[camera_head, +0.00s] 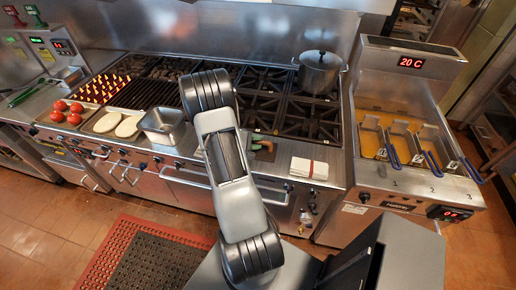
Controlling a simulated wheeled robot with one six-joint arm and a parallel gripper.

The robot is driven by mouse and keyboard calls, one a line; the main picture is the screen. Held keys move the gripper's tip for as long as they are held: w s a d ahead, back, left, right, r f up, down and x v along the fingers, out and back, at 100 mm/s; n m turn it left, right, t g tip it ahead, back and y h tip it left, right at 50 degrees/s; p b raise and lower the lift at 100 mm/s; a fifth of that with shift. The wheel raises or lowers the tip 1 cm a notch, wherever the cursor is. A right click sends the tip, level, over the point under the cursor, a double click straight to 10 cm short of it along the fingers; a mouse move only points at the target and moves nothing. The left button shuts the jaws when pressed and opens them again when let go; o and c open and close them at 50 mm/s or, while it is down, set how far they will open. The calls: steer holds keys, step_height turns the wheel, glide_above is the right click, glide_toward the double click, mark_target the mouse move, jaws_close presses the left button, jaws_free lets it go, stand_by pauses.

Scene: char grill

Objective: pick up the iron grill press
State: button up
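I cannot make out the iron grill press with certainty. A small item with brown and green parts (264,149) lies on the steel front ledge just right of my arm. It is partly hidden, and I cannot tell whether it is the press. My arm rises through the middle of the view and covers part of the range behind it. My gripper does not show.
The char grill (146,94) holds skewers at its left. Tomatoes, two pale oval pieces and a steel pan (161,125) line the front ledge. A folded white towel (309,168) lies right. A pot (319,72) stands on the burners. Fryer baskets (404,143) are far right.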

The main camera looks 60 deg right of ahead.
jaws_close()
steer(key=shift+r, duration=0.1)
stand_by(0.4)
